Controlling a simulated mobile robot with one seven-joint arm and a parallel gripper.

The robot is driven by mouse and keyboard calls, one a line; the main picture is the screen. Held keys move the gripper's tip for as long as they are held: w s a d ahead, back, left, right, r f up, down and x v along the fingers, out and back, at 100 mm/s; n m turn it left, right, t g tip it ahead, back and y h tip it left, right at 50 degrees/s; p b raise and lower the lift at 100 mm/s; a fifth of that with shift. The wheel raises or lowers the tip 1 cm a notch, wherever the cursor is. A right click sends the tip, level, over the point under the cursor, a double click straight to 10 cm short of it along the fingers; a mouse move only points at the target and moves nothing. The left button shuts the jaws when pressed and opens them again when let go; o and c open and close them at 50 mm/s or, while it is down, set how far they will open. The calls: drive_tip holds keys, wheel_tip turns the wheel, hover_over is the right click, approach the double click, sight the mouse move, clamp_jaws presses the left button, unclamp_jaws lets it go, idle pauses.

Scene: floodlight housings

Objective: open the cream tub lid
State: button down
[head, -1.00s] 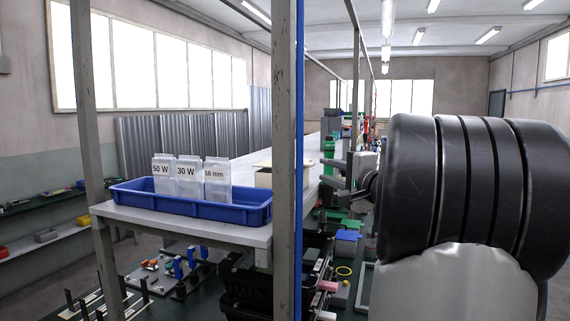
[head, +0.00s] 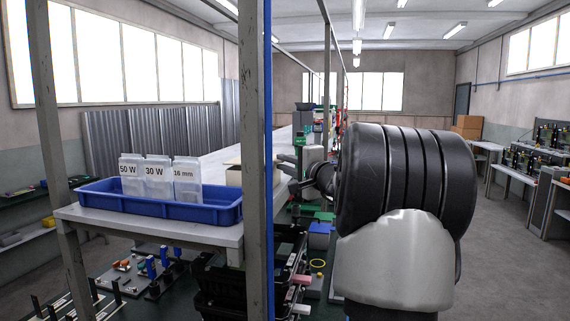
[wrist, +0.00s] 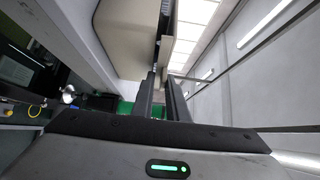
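The cream tub (head: 234,177) stands on the pale bench shelf beside the blue tray, partly hidden behind a grey post. In the wrist view the cream tub (wrist: 122,38) fills the upper middle, turned on its side by the camera. My gripper (head: 298,187) is right of the tub beyond the post. In the wrist view my gripper's fingers (wrist: 160,78) are slightly apart with nothing visible between them. Their tips point at the tub's edge; contact is unclear.
The blue tray (head: 160,208) holds clear bins marked 50 W, 30 W and 16 mm. The grey post (head: 254,150) with a blue edge stands between the camera and the tub. A blue box (head: 319,235) and other parts lie lower down. Open floor shows at right.

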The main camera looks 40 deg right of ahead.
drive_tip(key=shift+r, duration=0.1)
drive_tip(key=r+p, duration=0.1)
drive_tip(key=r+n+g+p, duration=0.1)
drive_tip(key=r+p, duration=0.1)
drive_tip(key=r+n+g+p, duration=0.1)
drive_tip(key=r, duration=0.1)
drive_tip(key=shift+w+a+r, duration=0.2)
drive_tip(key=shift+w+a, duration=0.1)
drive_tip(key=r, duration=0.2)
drive_tip(key=w+a+r+p, duration=0.2)
drive_tip(key=w+a+r, duration=0.3)
drive_tip(key=w+r, duration=0.1)
drive_tip(key=shift+a+r, duration=0.25)
drive_tip(key=shift+r, duration=0.25)
drive_tip(key=c, duration=2.3)
unclamp_jaws()
drive_tip(key=shift+w+a+f, duration=0.1)
drive_tip(key=shift+f, duration=0.05)
drive_tip(key=o, duration=0.4)
drive_tip(key=shift+w+f, duration=0.1)
drive_tip(key=shift+d, duration=0.2)
